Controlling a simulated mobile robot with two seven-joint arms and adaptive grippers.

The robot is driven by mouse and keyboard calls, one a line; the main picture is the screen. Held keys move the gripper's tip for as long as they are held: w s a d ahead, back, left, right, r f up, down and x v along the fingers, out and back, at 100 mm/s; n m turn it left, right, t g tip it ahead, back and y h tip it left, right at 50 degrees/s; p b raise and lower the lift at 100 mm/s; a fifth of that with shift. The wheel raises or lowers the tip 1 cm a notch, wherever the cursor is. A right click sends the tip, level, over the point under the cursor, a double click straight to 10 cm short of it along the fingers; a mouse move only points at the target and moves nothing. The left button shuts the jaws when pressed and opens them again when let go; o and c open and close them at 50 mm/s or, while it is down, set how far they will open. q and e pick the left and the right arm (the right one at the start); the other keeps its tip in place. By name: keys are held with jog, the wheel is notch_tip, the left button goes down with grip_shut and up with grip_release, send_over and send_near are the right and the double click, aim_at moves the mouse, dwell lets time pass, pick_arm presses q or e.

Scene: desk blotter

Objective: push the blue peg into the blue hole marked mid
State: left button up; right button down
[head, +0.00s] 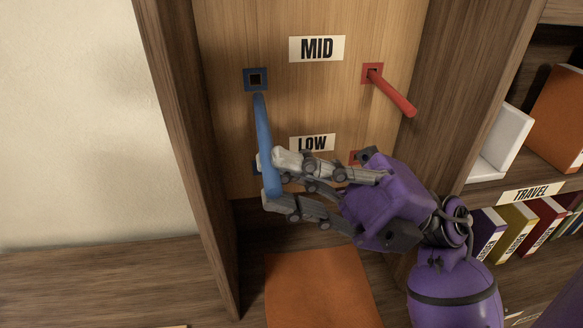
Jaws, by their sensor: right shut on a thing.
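The blue peg (263,135) is a long rod held by my right gripper (270,180), which is shut on its lower part. The peg points up and slightly left, its upper end just below the blue hole (255,79) in the row of the MID label (317,48). The peg end appears apart from that hole, which looks empty. My gripper covers part of the LOW row, including most of a lower blue hole. My left gripper is not in view.
A red peg (393,92) sticks out of the red hole (372,73) right of MID. A partly hidden red hole is near the LOW label (312,144). Wooden side walls flank the panel. An orange thing (320,290) lies below. Shelves with books (515,228) are at right.

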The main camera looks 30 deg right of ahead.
aim_at(264, 132)
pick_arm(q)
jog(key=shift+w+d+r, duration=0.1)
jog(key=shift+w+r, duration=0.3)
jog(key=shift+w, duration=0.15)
pick_arm(e)
jog(key=shift+w+d, duration=0.3)
jog(key=shift+w, duration=0.6)
jog(key=shift+w+d, duration=0.25)
jog(key=shift+w, duration=0.7)
jog(key=shift+w+d, duration=0.3)
jog(key=shift+w, duration=0.6)
pick_arm(q)
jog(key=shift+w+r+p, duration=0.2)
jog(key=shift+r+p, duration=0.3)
jog(key=shift+p, duration=0.15)
